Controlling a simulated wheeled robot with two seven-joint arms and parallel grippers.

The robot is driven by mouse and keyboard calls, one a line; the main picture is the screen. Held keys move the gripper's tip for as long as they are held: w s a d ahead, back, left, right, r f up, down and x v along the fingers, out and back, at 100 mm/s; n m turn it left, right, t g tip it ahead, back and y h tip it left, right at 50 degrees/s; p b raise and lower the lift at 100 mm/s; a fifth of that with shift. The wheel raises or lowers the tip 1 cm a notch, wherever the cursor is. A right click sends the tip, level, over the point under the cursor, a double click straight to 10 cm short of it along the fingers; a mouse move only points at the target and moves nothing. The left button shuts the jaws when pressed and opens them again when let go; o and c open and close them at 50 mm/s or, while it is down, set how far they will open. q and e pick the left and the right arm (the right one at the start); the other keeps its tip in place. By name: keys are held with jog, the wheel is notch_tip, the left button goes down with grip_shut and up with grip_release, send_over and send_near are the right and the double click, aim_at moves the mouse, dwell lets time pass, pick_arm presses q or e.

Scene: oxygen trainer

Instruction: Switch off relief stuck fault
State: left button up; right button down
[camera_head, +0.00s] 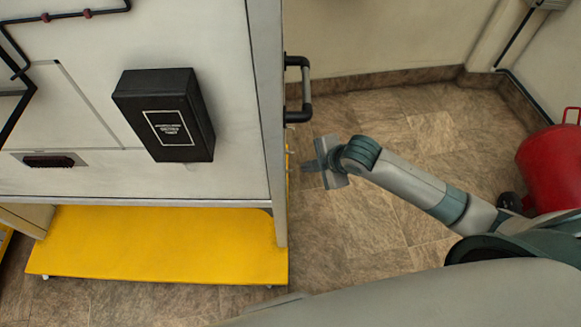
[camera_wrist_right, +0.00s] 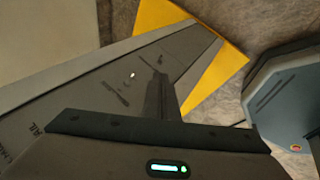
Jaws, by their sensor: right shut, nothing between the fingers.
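The trainer cabinet (camera_head: 215,60) stands at the left in the head view, with its narrow side facing my right arm. In the right wrist view its grey side panel (camera_wrist_right: 90,80) shows dark label text and a small bright spot (camera_wrist_right: 132,75), perhaps a switch tip. I cannot read which label is the relief stuck fault. My right gripper (camera_head: 305,167) is shut and empty, pointing at this side. In the wrist view its fingers (camera_wrist_right: 158,90) are together in front of the panel; I cannot tell whether they touch it. My left gripper is not in view.
A black box (camera_head: 165,115) is on the cabinet front. A dark handle (camera_head: 302,90) sticks out from its side, beyond my right gripper. A yellow base (camera_head: 155,245) runs below. A red tank (camera_head: 550,165) stands at the right. Tiled floor (camera_head: 400,120) is clear between.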

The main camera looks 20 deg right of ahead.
jog(key=shift+f, duration=0.15)
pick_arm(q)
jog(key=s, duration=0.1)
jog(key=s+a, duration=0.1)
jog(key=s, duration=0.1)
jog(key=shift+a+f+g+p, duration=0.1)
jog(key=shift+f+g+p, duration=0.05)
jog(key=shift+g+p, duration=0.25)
pick_arm(e)
jog(key=x, duration=1)
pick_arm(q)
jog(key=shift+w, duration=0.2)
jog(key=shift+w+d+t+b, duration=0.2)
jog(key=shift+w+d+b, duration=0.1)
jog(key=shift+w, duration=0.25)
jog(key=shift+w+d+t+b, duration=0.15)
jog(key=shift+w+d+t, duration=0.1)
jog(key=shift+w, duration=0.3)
pick_arm(e)
jog(key=shift+s+d+y, duration=0.1)
jog(key=shift+d+y, duration=0.05)
jog(key=shift+y, duration=0.15)
